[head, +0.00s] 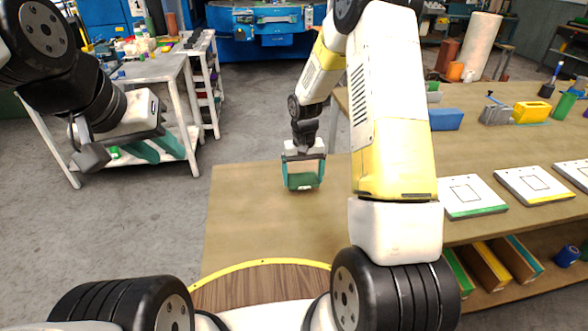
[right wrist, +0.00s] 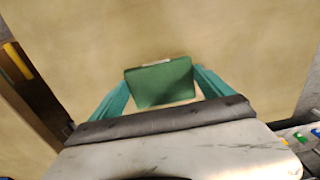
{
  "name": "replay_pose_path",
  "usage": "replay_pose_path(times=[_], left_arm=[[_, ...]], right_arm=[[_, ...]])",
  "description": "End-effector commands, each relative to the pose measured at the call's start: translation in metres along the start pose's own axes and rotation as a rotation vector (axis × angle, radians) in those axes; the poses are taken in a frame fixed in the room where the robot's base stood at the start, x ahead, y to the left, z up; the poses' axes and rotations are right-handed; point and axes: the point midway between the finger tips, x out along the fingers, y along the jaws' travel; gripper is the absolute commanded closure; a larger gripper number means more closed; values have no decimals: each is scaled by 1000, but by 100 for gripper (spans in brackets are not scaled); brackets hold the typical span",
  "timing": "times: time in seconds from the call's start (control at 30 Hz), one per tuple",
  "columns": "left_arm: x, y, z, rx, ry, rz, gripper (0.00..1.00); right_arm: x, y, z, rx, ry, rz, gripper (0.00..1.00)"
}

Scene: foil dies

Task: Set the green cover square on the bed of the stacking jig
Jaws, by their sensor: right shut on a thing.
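The green cover (right wrist: 160,82) is a flat, dark green block. In the right wrist view it sits between the teal fingers of my right gripper (right wrist: 160,92), which is shut on it. In the head view the right gripper (head: 303,187) points down, with the cover (head: 302,180) between its fingers over bare brown surface. My left gripper (head: 153,152) is empty at the left, its teal fingers apart in front of the grey cart. I cannot pick out the stacking jig or its bed with certainty in either view.
On the wooden bench at right lie white plates with square outlines, one green-edged (head: 472,200), one yellow-edged (head: 533,187). Behind them are a blue block (head: 446,119) and a yellow box (head: 531,112). Coloured boxes (head: 485,266) stand on the shelf below. A grey cart (head: 160,69) stands at left.

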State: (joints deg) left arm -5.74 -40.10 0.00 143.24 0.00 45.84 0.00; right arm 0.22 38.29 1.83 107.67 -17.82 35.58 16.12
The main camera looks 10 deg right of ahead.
Motion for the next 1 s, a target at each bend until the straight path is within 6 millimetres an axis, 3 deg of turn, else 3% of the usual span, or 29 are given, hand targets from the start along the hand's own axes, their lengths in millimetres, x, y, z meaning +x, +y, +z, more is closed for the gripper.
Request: replay_pose_path(times=[0.17,0.4,0.77,0.8,1.0], left_arm=[[0,0,0,0,0,0,68],[0,0,0,0,0,0,68],[0,0,0,0,0,0,68],[0,0,0,0,0,0,68],[0,0,0,0,0,0,68]], right_arm=[[6,-2,-6,0,-2,0,51],[35,-2,-5,-1,-2,0,51],[39,-2,-5,0,-1,0,51],[38,-2,-5,0,0,0,2],[38,-2,-5,0,0,0,0]])
